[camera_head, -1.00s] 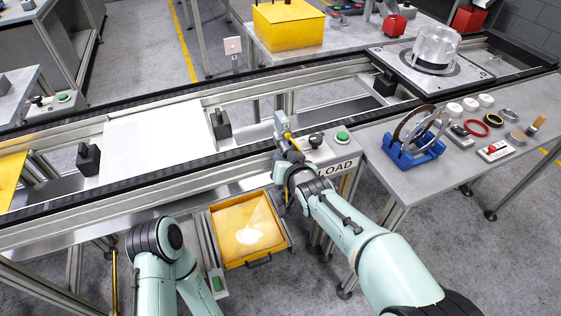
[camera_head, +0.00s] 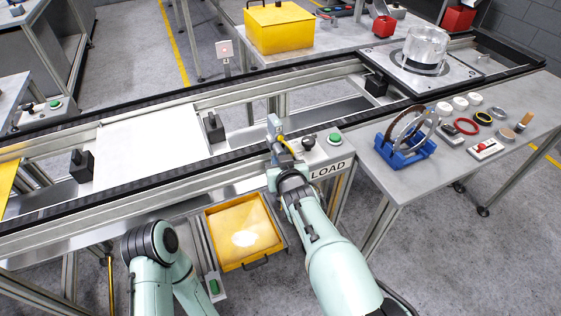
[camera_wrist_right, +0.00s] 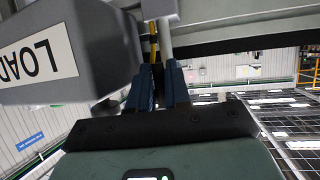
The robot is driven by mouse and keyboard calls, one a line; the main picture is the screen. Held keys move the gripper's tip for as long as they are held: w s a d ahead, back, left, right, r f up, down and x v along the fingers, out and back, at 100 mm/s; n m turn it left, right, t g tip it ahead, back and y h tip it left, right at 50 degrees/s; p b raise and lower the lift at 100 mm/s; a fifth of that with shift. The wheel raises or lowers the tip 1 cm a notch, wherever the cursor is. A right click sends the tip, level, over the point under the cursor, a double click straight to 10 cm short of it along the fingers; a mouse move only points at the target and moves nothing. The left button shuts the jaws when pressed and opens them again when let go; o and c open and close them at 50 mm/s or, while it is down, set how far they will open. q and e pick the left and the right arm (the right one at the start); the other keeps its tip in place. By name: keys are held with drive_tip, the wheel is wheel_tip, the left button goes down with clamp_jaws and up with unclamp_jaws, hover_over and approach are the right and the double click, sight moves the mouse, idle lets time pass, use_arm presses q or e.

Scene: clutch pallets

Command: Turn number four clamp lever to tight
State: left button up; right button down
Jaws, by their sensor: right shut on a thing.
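My right gripper (camera_head: 277,138) is at the near conveyor rail, just left of the grey LOAD control box (camera_head: 326,158). In the right wrist view, its blue fingers (camera_wrist_right: 158,82) are closed on a slim grey and yellow part (camera_wrist_right: 154,40). I cannot tell for certain whether that part is the number four clamp lever; no number is readable. The fingertips partly hide it. Black clamp-like blocks stand along the conveyor, one at the left (camera_head: 82,166) and one nearer the middle (camera_head: 214,127). My left arm shows at the lower left, but its gripper is out of view.
The LOAD box, with a black knob (camera_head: 308,143) and green button (camera_head: 335,139), is close beside my right gripper. A yellow tray (camera_head: 276,224) sits below the rail. The right table holds a blue stand (camera_head: 404,158) and several small parts. A white plate (camera_head: 150,138) spans the conveyor.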

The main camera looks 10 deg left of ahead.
drive_tip(key=c, duration=1.2)
unclamp_jaws()
drive_tip(key=shift+o, duration=0.2)
drive_tip(key=p+v, duration=0.3)
drive_tip(key=v, duration=1)
drive_tip(key=shift+s, duration=0.15)
drive_tip(key=shift+d, duration=0.1)
